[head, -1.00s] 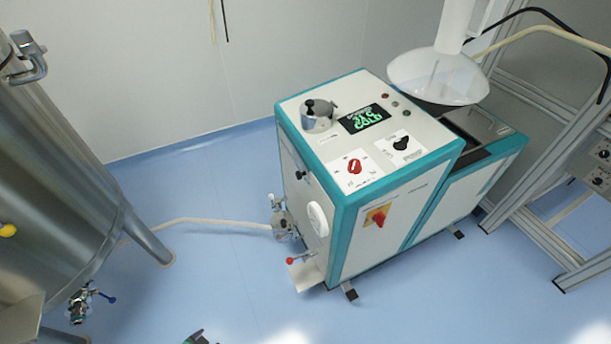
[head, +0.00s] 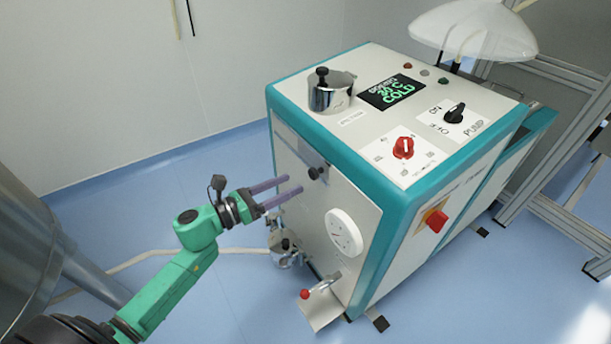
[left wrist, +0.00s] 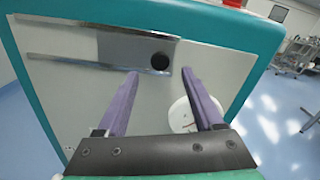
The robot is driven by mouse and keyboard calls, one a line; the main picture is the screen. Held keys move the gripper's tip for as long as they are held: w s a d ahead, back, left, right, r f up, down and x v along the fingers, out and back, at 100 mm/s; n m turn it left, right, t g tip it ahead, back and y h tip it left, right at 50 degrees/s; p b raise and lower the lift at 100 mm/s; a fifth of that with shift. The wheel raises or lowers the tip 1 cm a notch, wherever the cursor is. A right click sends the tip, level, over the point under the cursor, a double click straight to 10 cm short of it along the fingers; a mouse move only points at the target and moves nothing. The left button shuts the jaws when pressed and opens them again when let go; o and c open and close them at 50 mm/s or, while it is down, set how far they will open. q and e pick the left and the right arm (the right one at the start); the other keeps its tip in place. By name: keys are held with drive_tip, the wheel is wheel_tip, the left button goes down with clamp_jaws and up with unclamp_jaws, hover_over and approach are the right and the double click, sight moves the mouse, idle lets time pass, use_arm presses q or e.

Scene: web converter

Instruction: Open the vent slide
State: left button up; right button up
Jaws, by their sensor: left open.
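The vent slide is a grey metal plate (left wrist: 118,48) with a round black knob (left wrist: 160,62), set between two horizontal rails on the side of the white and teal machine. In the head view the black knob (head: 316,173) sticks out from the machine's left side. My left gripper (head: 294,184) is open and points at that side, its purple fingers just short of the knob. In the left wrist view the fingertips (left wrist: 160,74) lie on either side of the knob, slightly below it, and do not visibly touch it. My right gripper is not in view.
A white round dial (head: 343,232) and a red-ended lever (head: 305,293) sit lower on the same side. A metal valve and hose (head: 285,245) stand below my gripper. A steel tank (head: 35,235) is at the left.

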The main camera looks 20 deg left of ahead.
sight(311, 174)
use_arm(q)
drive_tip(key=x, duration=0.5)
drive_tip(key=shift+w, duration=0.1)
drive_tip(key=shift+w+d, duration=0.15)
drive_tip(key=shift+d, duration=0.05)
clamp_jaws()
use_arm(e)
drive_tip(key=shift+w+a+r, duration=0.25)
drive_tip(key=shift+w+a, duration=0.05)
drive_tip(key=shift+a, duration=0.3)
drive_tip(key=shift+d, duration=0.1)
